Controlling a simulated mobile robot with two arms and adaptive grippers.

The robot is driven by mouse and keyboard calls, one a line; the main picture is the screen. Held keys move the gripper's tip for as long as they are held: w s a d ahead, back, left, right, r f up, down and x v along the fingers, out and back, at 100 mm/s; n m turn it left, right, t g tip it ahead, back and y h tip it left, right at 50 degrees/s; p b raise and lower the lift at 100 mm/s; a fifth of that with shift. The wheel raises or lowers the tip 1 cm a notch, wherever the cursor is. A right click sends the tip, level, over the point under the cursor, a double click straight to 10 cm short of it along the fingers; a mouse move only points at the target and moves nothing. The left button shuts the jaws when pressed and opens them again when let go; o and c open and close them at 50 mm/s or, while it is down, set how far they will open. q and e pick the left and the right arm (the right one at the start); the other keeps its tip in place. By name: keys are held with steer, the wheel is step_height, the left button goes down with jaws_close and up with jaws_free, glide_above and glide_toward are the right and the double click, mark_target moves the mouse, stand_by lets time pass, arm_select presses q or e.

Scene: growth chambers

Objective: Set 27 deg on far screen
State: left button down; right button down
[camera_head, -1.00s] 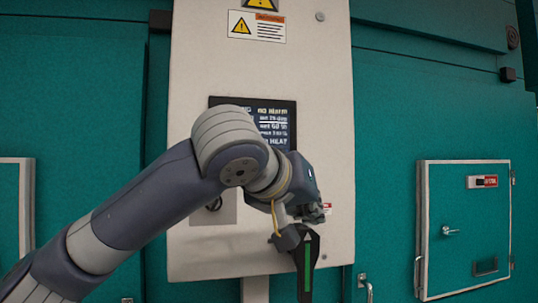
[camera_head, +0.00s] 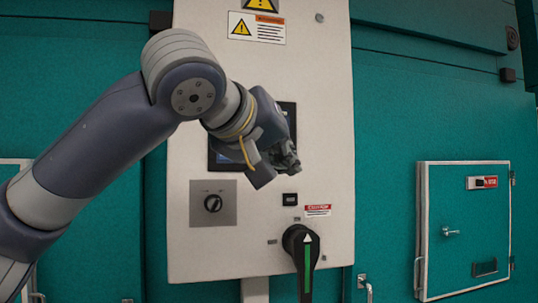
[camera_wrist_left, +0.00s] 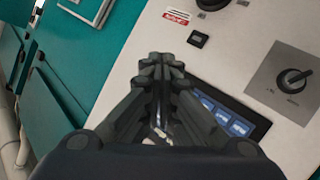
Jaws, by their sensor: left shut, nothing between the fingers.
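A dark screen (camera_head: 220,158) is set in the white control panel (camera_head: 330,120). My left arm and gripper cover most of it in the head view, so its text cannot be read there. My left gripper (camera_head: 288,160) is in front of the screen's right part, shut and empty. In the left wrist view the closed fingers (camera_wrist_left: 162,68) point past the screen (camera_wrist_left: 245,122), which shows several blue blocks, too small to read. I cannot tell whether the fingers touch the panel. My right gripper is in neither view.
Below the screen are a rotary knob (camera_head: 213,204), a small black switch (camera_head: 290,199), a red-white label (camera_head: 318,210) and a large black handle (camera_head: 303,245) with a green stripe. A teal door hatch (camera_head: 465,225) is at the right.

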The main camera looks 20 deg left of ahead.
arm_select(q)
steer(key=w+a+p, duration=0.3)
steer(key=w+a, duration=0.1)
steer(key=w, duration=0.3)
steer(key=shift+a, duration=0.35)
stand_by(1.2)
steer(key=shift+w+a, duration=0.25)
steer(key=shift+w+a, duration=0.15)
steer(key=shift+w, duration=0.1)
stand_by(0.7)
steer(key=shift+s+d+f, duration=0.1)
steer(key=shift+s+d, duration=0.3)
steer(key=shift+s, duration=0.2)
